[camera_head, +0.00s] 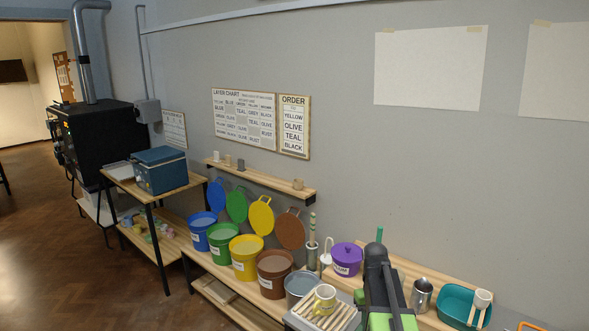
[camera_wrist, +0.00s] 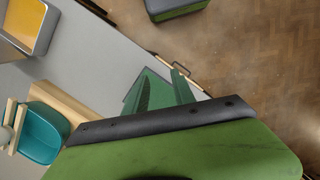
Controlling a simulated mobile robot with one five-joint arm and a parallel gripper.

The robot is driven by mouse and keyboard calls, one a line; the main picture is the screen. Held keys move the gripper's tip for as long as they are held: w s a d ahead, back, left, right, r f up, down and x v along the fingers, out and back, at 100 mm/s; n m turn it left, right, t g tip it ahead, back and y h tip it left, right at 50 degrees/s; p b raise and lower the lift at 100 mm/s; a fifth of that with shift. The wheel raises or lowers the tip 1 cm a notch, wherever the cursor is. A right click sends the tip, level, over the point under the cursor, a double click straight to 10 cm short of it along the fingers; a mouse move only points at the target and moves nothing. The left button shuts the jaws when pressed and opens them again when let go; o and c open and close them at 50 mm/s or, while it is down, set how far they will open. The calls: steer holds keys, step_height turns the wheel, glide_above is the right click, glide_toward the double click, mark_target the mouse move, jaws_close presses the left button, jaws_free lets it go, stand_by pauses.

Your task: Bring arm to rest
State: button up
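My gripper (camera_wrist: 160,80) shows in the wrist view as two green fingers reaching out past a dark bar. The fingertips stand apart, and I see no object held between them. Below the fingers is a grey surface edge, with the wooden floor (camera_wrist: 240,60) beyond it. In the head view my black and green arm is folded up at the lower right, in front of the wooden bench (camera_head: 433,322). The fingers cannot be made out clearly there.
Near my arm are a yellow mug (camera_head: 325,294) on a slatted rack, a purple lidded pot (camera_head: 346,261), a metal jug (camera_head: 421,296) and a teal basin (camera_head: 456,304) with a ladle (camera_head: 480,299). Coloured glaze buckets (camera_head: 244,262) line the bench leftward. Open floor (camera_head: 70,270) lies left.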

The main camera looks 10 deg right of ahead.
steer(key=s+a+f+t, duration=0.2)
steer(key=a, duration=1.8)
steer(key=shift+s+a+n+t+b, duration=0.2)
steer(key=shift+a+n+t+b, duration=0.1)
steer(key=shift+b, duration=0.15)
